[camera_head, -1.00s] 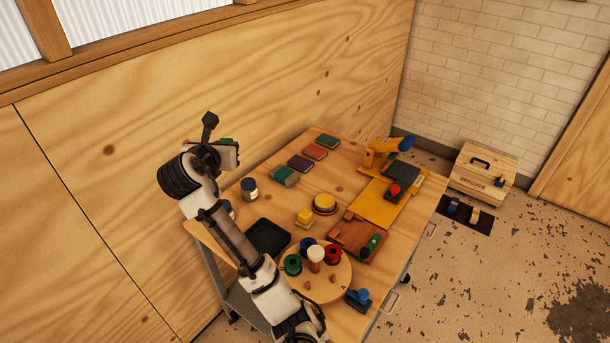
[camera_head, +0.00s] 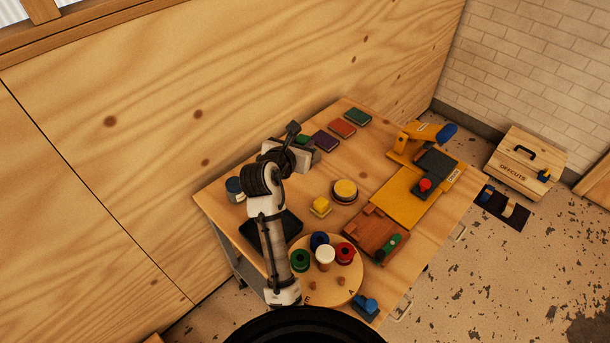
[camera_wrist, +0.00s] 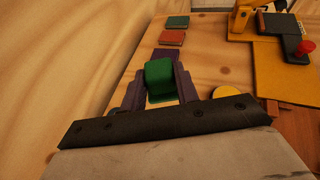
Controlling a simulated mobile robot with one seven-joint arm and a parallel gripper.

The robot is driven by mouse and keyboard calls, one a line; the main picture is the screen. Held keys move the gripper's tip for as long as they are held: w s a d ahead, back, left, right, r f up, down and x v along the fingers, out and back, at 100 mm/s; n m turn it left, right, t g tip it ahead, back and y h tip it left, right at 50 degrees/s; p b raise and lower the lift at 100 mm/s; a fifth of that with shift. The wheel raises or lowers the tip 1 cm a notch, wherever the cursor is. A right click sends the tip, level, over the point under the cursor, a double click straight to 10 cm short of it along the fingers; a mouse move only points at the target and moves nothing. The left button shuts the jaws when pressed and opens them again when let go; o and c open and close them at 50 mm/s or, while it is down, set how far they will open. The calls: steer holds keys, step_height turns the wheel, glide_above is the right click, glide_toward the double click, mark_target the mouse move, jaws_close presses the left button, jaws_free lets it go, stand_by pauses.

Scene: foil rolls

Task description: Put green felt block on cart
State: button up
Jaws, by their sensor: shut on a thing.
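The green felt block (camera_wrist: 160,74) is between the two fingers of my gripper (camera_wrist: 154,88) in the wrist view. My gripper is shut on it. In the head view a bit of green (camera_head: 302,138) shows at my gripper's end, above the back left part of the table top. I cannot tell whether the block touches anything below. The wood-topped table (camera_head: 222,196) has a grey frame; I cannot tell whether it is the cart. A row of flat green (camera_head: 358,116), orange (camera_head: 343,128) and purple (camera_head: 325,141) pieces lies beyond my gripper.
A black tray (camera_head: 292,222) and a blue-lidded jar (camera_head: 235,188) are near my arm. A round board (camera_head: 345,285) with several spools, a yellow block (camera_head: 320,206), a round yellow-topped thing (camera_head: 345,190) and a yellow fixture (camera_head: 400,200) fill the table. A plywood wall stands behind.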

mark_target(301, 189)
step_height(301, 189, down, 14)
steer(key=shift+r, duration=0.15)
stand_by(0.4)
steer(key=shift+s+f, duration=0.1)
steer(key=shift+f, duration=0.6)
steer(key=o, duration=1)
steer(key=shift+f, duration=0.2)
steer(key=shift+c, duration=0.2)
steer(key=shift+r, duration=0.3)
steer(key=v, duration=0.8)
steer(key=r+b+v, duration=0.1)
steer(key=v, duration=0.3)
steer(key=shift+a+r, duration=0.1)
